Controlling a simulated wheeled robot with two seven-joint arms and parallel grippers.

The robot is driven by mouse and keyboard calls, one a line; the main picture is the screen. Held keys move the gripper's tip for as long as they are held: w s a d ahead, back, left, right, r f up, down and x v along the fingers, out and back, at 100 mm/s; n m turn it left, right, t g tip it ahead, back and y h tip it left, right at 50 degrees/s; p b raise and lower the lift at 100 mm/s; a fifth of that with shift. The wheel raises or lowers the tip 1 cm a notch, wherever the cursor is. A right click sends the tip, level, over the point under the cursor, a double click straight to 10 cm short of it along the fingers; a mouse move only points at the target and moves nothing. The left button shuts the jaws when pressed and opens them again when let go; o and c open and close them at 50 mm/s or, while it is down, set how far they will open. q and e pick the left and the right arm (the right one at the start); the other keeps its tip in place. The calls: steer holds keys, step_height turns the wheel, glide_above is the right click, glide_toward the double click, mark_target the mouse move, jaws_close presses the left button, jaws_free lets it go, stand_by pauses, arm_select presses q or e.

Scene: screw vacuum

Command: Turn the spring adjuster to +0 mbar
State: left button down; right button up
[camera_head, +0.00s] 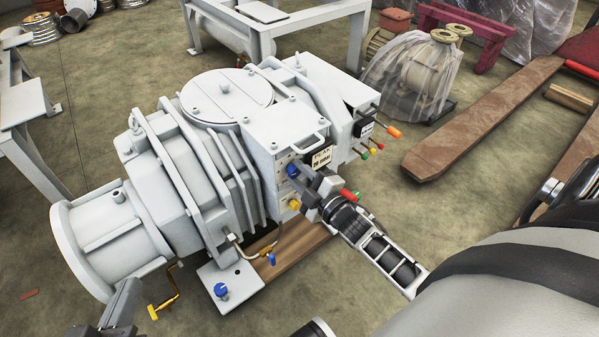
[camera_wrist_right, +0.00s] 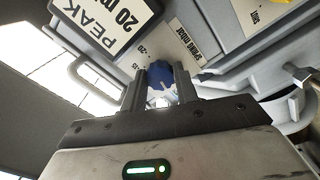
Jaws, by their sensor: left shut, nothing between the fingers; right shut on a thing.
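The spring adjuster is a blue knob (camera_head: 292,170) on the front panel of the large grey pump (camera_head: 215,150). My right gripper (camera_head: 300,178) reaches it from the lower right and is shut on it. In the right wrist view the blue knob (camera_wrist_right: 160,74) sits between the two dark fingers (camera_wrist_right: 160,90). The fingers hide part of the knob. My left gripper (camera_head: 124,304) is shut and empty at the bottom left, apart from the pump.
A "PEAK 20 mbar" sign (camera_wrist_right: 106,20) and a metal handle (camera_head: 308,143) are close to the knob. A red-tipped lever (camera_head: 349,194), a yellow knob (camera_head: 294,205) and colored rods (camera_head: 375,149) stick out nearby. Open floor (camera_head: 400,215) lies to the right.

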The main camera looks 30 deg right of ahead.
steer(key=shift+n, duration=1.3)
steer(key=o, duration=1)
steer(key=shift+s, duration=0.1)
